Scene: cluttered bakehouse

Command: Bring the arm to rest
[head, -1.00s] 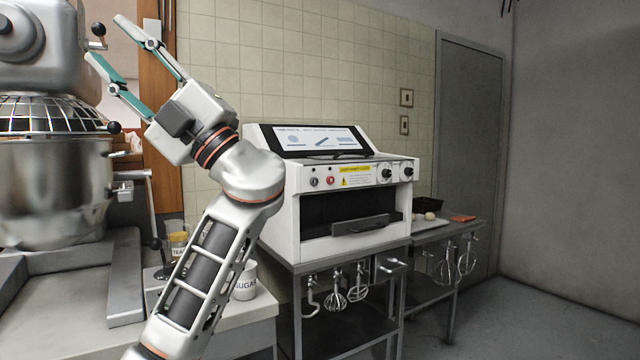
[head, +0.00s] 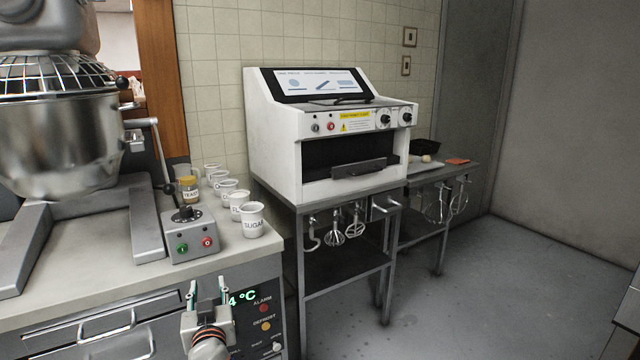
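My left gripper (head: 208,286) is low in the head view, in front of the counter's refrigerated front. Its two fingers point up and stand apart, with nothing between them. Most of my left arm is below the picture's edge; only the wrist shows. My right gripper is not in view.
A counter (head: 110,281) carries a large mixer bowl (head: 60,145), a grey control box (head: 192,243) and several white cups, one a sugar cup (head: 253,220). A white machine (head: 290,150) stands on a metal stand (head: 345,283) with whisks hanging below. Floor (head: 480,300) at right is clear.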

